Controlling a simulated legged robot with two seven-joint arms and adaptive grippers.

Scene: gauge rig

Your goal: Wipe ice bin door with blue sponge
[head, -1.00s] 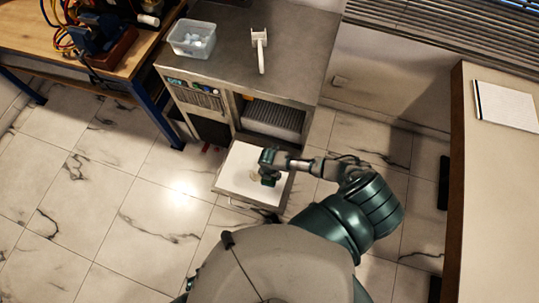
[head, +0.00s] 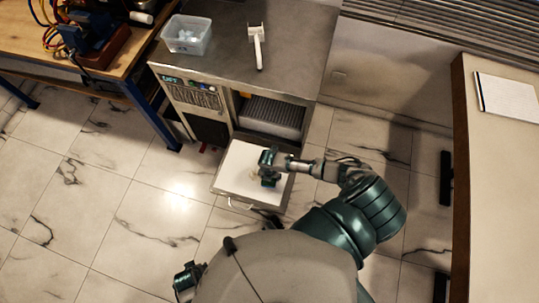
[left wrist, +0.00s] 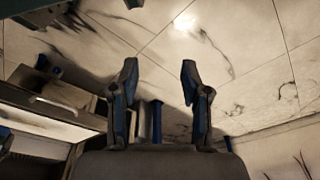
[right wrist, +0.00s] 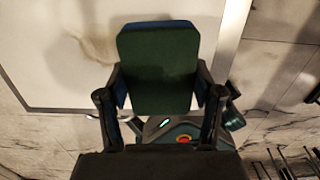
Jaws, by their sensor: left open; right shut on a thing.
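The ice bin door (head: 232,178) is folded down open, its white inner panel in a steel frame facing up. It also fills much of the right wrist view (right wrist: 60,80). A faint brownish smear (right wrist: 82,48) shows on the panel beside the sponge. My right gripper (head: 267,170) is over the door, shut on the sponge (right wrist: 158,68), which looks dark green-blue in this light. I cannot tell whether the sponge touches the panel. My left gripper (left wrist: 158,75) is open and empty, above the marble floor and away from the door.
The steel ice machine (head: 235,50) stands behind the door, its bin open. A clear tub of ice (head: 187,36) and a white-handled scoop (head: 257,48) are on top. A wooden workbench (head: 90,45) is at left, a counter (head: 500,150) at right. Floor is clear at left.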

